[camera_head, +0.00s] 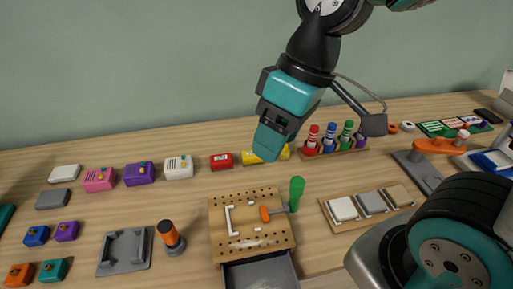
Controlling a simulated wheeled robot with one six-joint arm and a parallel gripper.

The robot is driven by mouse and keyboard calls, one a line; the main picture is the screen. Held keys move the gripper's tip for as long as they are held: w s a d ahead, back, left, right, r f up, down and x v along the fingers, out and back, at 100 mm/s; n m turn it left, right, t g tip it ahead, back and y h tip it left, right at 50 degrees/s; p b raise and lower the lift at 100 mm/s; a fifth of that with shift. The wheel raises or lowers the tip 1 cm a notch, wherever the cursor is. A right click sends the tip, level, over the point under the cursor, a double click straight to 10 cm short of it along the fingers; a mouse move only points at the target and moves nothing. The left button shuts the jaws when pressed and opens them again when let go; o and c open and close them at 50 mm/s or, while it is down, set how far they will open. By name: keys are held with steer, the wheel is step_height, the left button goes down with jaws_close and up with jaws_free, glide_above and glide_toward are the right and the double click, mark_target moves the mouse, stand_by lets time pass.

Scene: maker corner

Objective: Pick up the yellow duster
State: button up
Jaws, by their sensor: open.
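My gripper (270,141) hangs in the upper middle, pointing down and a little left over the back of the bench. It is seen from the side, so the gap between its fingers is hidden, and I see nothing held in it. A yellow object (251,158) lies behind the gripper tip in this view, partly hidden, with more yellow showing to the right of the fingers. It may be the yellow duster, but its shape is not clear. I cannot tell how far above it the gripper is.
A red block (221,162) sits left of the yellow object. A rack of coloured screwdrivers (332,149) stands to the right. A pegboard (222,222) with a green-handled tool (296,193) is in front, above an open grey drawer (262,272). Several coloured boxes stand at left.

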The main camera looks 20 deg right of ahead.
steer(key=w+d+f+h, duration=0.1)
steer(key=w+d+f, duration=0.2)
steer(key=w+d, duration=0.4)
steer(key=w+d+f+n+h, duration=0.1)
steer(key=w+d+f, duration=0.3)
steer(key=w, duration=0.5)
steer(key=w+d+f+h, duration=0.25)
steer(key=w+d, duration=0.35)
steer(key=w, duration=0.3)
steer(key=shift+y, duration=0.45)
steer(key=f, duration=0.4)
steer(key=f+p, duration=0.1)
steer(key=f, duration=0.7)
steer(key=shift+s+d+f, duration=0.1)
steer(key=shift+d+f, duration=0.2)
steer(key=shift+d, duration=0.05)
steer(key=shift+a+f+p, duration=0.2)
steer(key=shift+f+p, duration=0.7)
steer(key=shift+f, duration=1.95)
steer(key=c, duration=1)
